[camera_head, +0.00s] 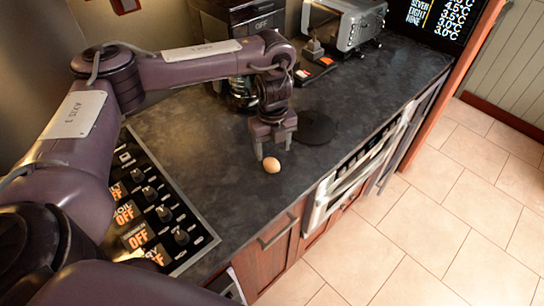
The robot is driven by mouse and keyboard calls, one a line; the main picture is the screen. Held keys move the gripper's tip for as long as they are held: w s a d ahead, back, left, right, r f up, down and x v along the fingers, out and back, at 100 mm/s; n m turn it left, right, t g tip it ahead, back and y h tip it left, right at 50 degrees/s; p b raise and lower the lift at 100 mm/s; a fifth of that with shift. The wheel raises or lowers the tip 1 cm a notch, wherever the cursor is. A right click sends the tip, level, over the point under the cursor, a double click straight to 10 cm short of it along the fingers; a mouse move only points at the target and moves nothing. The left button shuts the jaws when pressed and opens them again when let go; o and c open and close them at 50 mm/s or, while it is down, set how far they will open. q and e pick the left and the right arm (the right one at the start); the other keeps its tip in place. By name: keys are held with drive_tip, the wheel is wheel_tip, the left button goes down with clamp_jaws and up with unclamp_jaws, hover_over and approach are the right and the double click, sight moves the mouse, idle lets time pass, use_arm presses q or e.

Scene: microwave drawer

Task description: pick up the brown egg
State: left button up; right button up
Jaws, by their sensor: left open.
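The brown egg (271,165) lies on the dark countertop (205,150), near the middle of the view. My left gripper (274,149) points down just behind and above the egg, with its two fingers apart. One finger tip is close to the egg's left side and the other is up and to the right of it. Nothing shows between the fingers. I cannot tell whether a finger touches the egg. My right gripper is not in view.
A coffee maker (240,20) stands behind my left arm. A silver toaster (345,22) is at the back. A round dark disc (316,128) lies right of the gripper. A knob panel (150,205) is at the left. The front counter is clear.

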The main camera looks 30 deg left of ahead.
sight(271, 160)
use_arm(q)
drive_tip(key=shift+s+d+f, duration=0.1)
drive_tip(key=shift+s+f, duration=0.2)
drive_tip(key=shift+f, duration=0.35)
drive_tip(key=shift+s+d+f, duration=0.1)
drive_tip(key=shift+s+f, duration=0.2)
drive_tip(key=shift+f, duration=0.3)
drive_tip(key=f, duration=0.2)
drive_tip(key=shift+w+a+f+b, duration=0.25)
drive_tip(key=shift+w+f+b, duration=0.05)
drive_tip(key=shift+f+b, duration=0.05)
drive_tip(key=shift+w+f, duration=0.1)
drive_tip(key=shift+f, duration=0.25)
drive_tip(key=shift+r, duration=0.1)
drive_tip(key=shift+c, duration=0.8)
drive_tip(key=c, duration=0.5)
drive_tip(key=shift+c, duration=0.3)
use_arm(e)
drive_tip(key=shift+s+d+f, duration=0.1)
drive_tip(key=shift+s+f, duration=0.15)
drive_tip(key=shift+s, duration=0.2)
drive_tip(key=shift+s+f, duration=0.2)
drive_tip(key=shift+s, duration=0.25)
